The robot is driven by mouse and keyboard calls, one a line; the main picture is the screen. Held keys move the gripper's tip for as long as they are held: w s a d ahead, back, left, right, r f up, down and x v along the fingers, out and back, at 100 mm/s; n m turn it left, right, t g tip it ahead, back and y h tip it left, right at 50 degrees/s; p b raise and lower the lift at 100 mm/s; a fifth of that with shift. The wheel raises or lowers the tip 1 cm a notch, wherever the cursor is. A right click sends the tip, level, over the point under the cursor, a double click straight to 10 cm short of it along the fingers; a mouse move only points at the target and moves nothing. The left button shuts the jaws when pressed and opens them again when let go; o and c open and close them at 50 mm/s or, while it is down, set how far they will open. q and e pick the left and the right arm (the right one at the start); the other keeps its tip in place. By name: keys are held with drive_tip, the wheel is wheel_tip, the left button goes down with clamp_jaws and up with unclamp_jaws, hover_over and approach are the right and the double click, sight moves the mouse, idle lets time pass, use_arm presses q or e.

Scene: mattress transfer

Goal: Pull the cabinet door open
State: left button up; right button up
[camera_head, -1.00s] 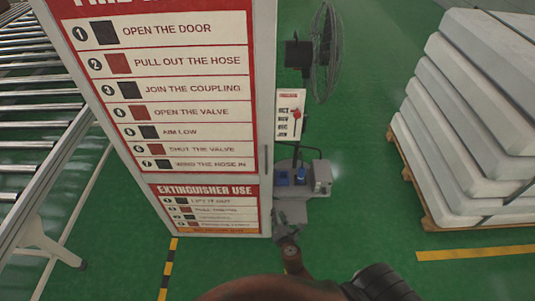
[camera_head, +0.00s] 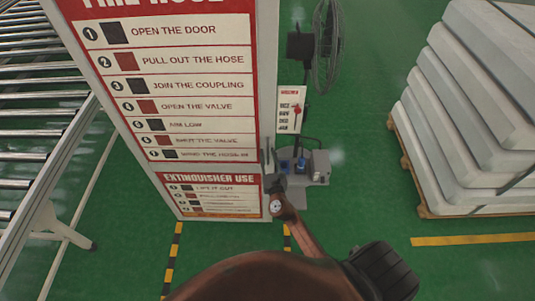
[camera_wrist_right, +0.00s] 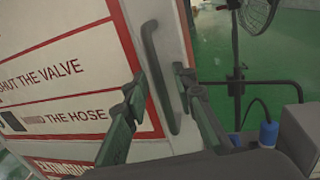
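The cabinet (camera_head: 215,130) is a tall white box with red-and-white instruction panels on its door. Its dark bar handle (camera_wrist_right: 153,70) runs up and down near the door's edge in the right wrist view. In the head view my right gripper (camera_head: 270,178) is at the cabinet's lower right edge. In the right wrist view its two fingers (camera_wrist_right: 159,82) are spread, one on each side of the handle's lower part. I cannot tell whether they touch it. My left gripper is not in view.
A roller conveyor (camera_head: 45,130) stands left of the cabinet. A pedestal fan (camera_head: 326,45) and a grey machine (camera_head: 312,165) stand close on the right. Stacked grey mattresses (camera_head: 470,120) on a wooden pallet (camera_head: 421,200) are at far right. Green floor is open between.

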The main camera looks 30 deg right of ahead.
drive_tip(key=shift+w, duration=0.2)
clamp_jaws()
idle(0.6)
